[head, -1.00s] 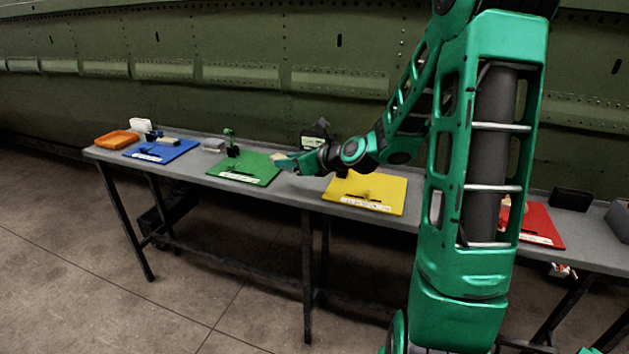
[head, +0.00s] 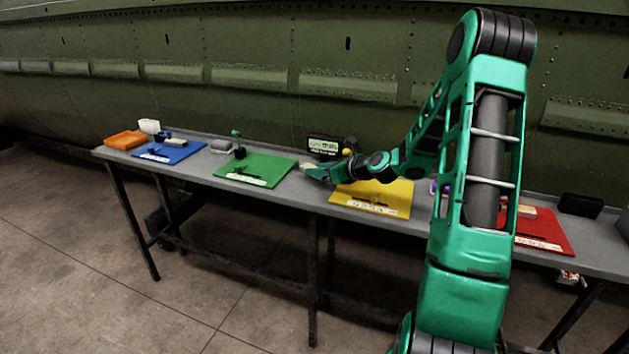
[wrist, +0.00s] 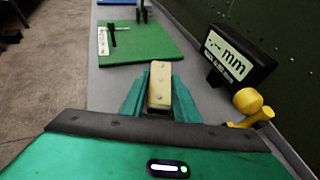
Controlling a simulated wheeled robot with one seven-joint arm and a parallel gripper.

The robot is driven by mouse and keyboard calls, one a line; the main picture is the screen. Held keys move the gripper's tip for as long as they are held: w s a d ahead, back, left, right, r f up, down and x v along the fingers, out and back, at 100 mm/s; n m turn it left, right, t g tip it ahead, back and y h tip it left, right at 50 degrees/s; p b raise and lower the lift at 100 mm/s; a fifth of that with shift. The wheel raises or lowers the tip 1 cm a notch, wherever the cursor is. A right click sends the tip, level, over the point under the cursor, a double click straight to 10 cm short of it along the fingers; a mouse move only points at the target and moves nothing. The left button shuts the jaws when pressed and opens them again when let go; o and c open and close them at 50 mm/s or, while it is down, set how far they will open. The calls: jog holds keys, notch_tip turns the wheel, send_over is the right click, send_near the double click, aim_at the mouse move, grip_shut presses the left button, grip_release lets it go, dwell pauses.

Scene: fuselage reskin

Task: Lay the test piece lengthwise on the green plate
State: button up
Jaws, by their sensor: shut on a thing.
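The test piece (wrist: 160,86) is a pale yellow block with a few small dots on its top, seen in the wrist view. My gripper (wrist: 159,96) is shut on it, with a green finger on each side. The green plate (wrist: 145,44) lies ahead of the piece in the wrist view, with a black tool shape and a white label on it. In the head view the green plate (head: 275,168) is left of my gripper (head: 312,170). The piece is apart from the plate; its height above the table is hard to tell.
A black gauge reading mm (wrist: 234,57) and a yellow knobbed object (wrist: 250,104) stand right of my gripper. A green-topped stand (head: 239,147) is at the green plate's back left. Yellow (head: 398,200), blue (head: 170,151) and red plates (head: 556,236) share the grey table (head: 285,194).

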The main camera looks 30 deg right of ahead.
aim_at(318, 178)
jog(key=shift+f, duration=1.5)
jog(key=shift+f, duration=0.15)
jog(key=o, duration=1.1)
jog(key=shift+c, duration=0.2)
